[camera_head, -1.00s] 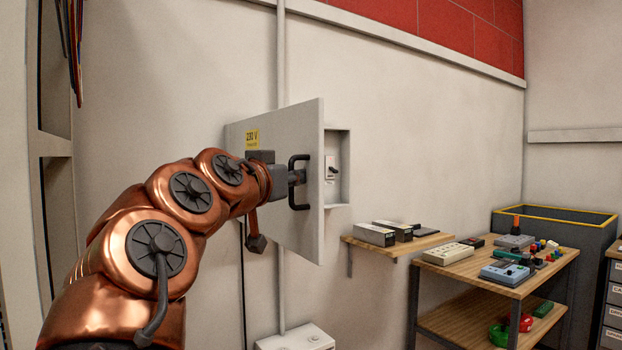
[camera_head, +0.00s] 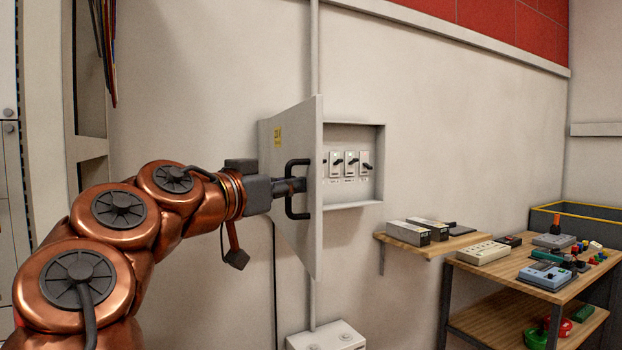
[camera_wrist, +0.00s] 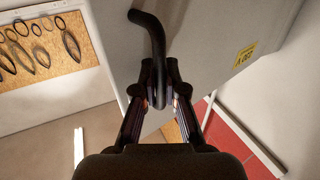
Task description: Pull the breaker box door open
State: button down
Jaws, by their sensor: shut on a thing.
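The grey breaker box door (camera_head: 300,230) stands swung out from the wall, partly open, with a yellow label on its outer face. Its black bar handle (camera_head: 289,207) is near the free edge. My gripper (camera_head: 298,186) is shut on the handle. The wrist view shows both fingers (camera_wrist: 167,98) closed around the handle's lower part (camera_wrist: 152,30), with the door (camera_wrist: 215,35) behind it. Inside the recessed box (camera_head: 380,165), several breaker switches (camera_head: 351,163) show to the right of the door edge. The door hides the left part of the box.
A wooden wall shelf (camera_head: 440,247) with grey boxes is right of and below the breaker box. A wooden workbench (camera_head: 545,290) with devices stands at the right. A white box (camera_head: 325,337) is low beneath the door. A pegboard (camera_wrist: 50,50) shows in the wrist view.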

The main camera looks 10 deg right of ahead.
jog(key=shift+f, duration=0.5)
jog(key=c, duration=1.2)
grip_release()
jog(key=shift+a+r, duration=0.15)
jog(key=shift+r, duration=0.05)
jog(key=shift+r, duration=0.15)
